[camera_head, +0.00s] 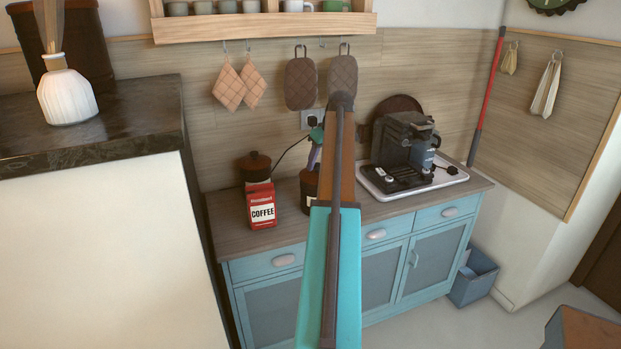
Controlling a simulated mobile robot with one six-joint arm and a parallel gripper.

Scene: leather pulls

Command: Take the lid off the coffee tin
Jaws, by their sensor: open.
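A dark brown canister with a pale label (308,202), which looks like the coffee tin, stands on the wooden counter and is partly hidden behind my arm. Its top is hard to make out, so I cannot tell how its lid sits. My gripper (314,162), a small teal and purple shape mostly covered by my arm, is open just above the canister. I cannot tell whether it touches the lid. A red bag marked COFFEE (262,208) stands to the left. A brown lidded pot (255,166) is behind the bag.
A black coffee machine (404,150) sits on a white tray (378,187) to the right. Pot holders (300,82) hang from hooks above. A dark worktop (110,128) with a white vase (66,92) is at left. Some counter (228,228) near the bag is bare.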

